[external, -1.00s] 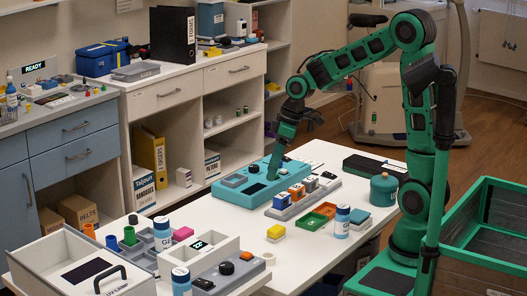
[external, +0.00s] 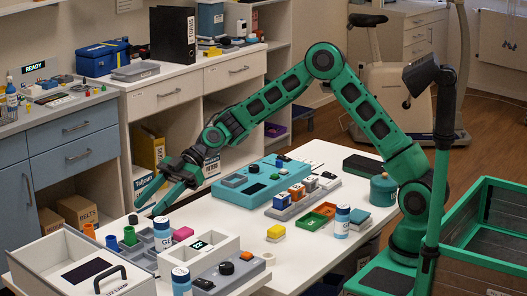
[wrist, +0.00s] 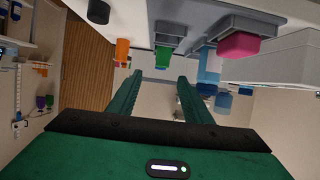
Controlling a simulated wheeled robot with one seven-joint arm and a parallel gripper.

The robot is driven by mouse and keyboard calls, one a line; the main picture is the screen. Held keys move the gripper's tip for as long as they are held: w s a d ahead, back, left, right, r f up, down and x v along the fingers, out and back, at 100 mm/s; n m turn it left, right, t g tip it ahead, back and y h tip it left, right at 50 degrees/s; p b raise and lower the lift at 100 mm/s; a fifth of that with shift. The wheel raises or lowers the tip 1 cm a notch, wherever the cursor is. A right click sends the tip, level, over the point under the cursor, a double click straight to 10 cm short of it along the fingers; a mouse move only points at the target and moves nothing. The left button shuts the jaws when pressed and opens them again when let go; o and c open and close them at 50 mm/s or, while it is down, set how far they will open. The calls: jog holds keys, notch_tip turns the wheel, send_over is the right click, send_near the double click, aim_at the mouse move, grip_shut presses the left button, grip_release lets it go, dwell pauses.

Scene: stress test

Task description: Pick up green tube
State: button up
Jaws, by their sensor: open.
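The green tube (external: 129,236) stands at the left part of the white table, in or beside a grey holder. It also shows in the wrist view (wrist: 163,57), beyond my fingertips and roughly between them sideways. My gripper (external: 149,208) is open and empty, with its two fingers spread. It hangs above and behind the tube in the external view, apart from it. The wrist view appears upside down, with the tabletop along its top edge.
An orange tube (external: 89,231) stands left of the green one; a dark cylinder (external: 133,219) stands just behind. A labelled bottle (external: 162,234) and pink block (external: 182,233) are to the right. A grey-white box (external: 50,258) sits in front. The table's middle-left is fairly clear.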

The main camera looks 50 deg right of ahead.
aim_at(126, 233)
jog(key=x, duration=1)
jog(key=shift+s+a+f, duration=0.1)
jog(key=shift+s+f, duration=0.05)
jog(key=shift+f, duration=0.05)
jog(key=shift+c, duration=0.6)
grip_shut()
